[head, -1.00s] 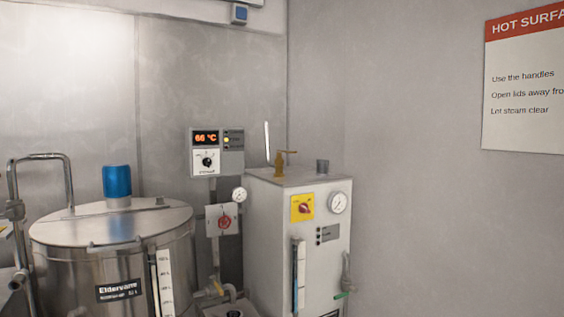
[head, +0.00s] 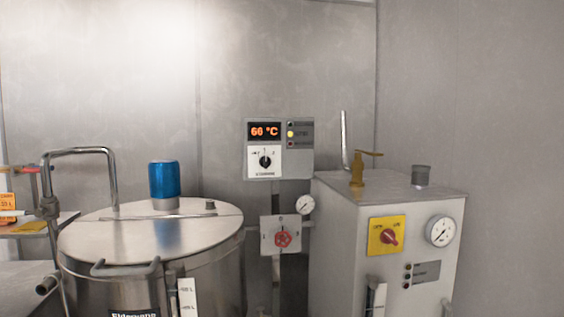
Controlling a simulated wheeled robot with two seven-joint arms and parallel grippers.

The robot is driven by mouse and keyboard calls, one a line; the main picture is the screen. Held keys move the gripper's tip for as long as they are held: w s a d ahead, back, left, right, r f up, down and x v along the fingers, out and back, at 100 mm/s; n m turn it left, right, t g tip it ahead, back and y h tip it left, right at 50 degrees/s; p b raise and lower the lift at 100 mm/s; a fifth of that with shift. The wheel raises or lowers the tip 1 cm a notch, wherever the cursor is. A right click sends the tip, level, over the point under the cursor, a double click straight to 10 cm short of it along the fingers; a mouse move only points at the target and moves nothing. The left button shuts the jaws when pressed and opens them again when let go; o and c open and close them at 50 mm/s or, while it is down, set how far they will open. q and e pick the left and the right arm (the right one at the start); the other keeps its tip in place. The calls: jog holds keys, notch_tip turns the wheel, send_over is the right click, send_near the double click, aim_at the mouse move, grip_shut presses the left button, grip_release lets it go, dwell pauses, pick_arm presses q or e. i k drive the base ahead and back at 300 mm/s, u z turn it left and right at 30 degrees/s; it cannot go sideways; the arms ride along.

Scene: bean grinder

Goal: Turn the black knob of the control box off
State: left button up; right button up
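The control box (head: 279,149) is a grey box on the back wall, above and between the steel vat and the white boiler cabinet. Its orange display reads 66 °C, and a yellow lamp is lit on its right side. The black knob (head: 265,162) sits on a white dial plate below the display. Its pointer looks about upright; the small markings around it are hard to read. Neither of my grippers shows in the head view.
A steel vat (head: 90,252) with a blue cap (head: 164,180) stands left of centre. A white cabinet (head: 340,230) with a red knob on a yellow plate (head: 388,236) and a gauge (head: 441,231) stands to the right. A red knob (head: 283,239) is below the control box.

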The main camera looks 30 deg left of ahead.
aim_at(264, 161)
jog(key=u, duration=0.6)
jog(key=i, duration=0.95)
jog(key=u, duration=0.95)
